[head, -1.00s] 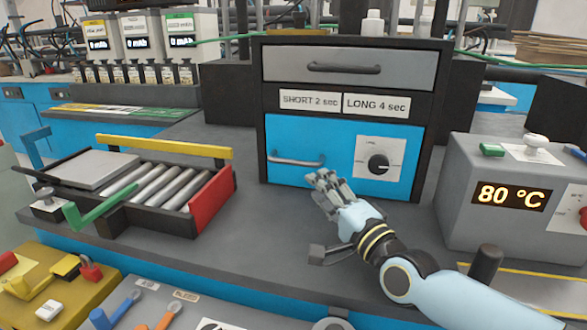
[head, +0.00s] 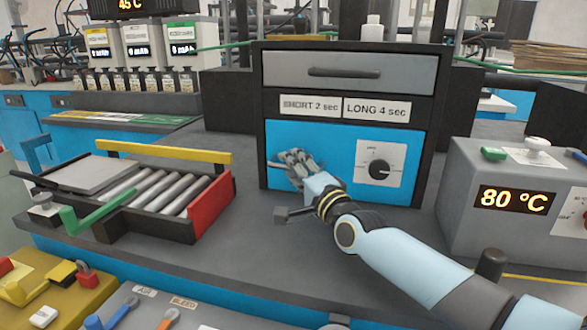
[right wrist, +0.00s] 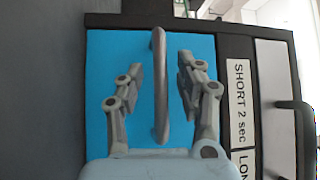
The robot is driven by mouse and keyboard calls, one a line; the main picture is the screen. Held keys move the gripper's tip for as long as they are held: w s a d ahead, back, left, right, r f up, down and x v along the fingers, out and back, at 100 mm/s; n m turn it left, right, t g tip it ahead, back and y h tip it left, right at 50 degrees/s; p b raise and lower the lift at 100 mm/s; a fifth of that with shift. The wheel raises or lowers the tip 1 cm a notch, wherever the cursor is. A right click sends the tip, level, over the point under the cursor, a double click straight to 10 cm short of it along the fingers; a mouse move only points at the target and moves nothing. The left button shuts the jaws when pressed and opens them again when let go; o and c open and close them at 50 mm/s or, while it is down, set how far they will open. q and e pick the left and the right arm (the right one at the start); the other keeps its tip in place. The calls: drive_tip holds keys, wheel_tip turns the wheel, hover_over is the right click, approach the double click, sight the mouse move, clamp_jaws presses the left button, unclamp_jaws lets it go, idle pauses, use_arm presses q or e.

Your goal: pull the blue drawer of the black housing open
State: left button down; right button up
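The black housing (head: 438,120) stands on the grey bench, with the blue drawer (head: 330,140) in its lower part. The drawer front appears flush with the housing. Its grey bar handle is mostly hidden by my right gripper (head: 292,158) in the head view. In the right wrist view the handle (right wrist: 160,85) runs between the two fingers of my right gripper (right wrist: 160,80), which are open with gaps on both sides. A white plate with a black knob (head: 379,170) is on the drawer's right side. My left gripper is not in view.
A grey drawer (head: 350,72) with its own handle is above, over the SHORT and LONG labels. A grey box reading 80 °C (head: 470,225) stands to the right. A roller tray with a red end (head: 212,205) is to the left. Bare bench lies in front of the housing.

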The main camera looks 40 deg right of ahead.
clamp_jaws()
drive_tip(key=shift+s+a+f, duration=0.1)
drive_tip(key=shift+s+f, duration=0.05)
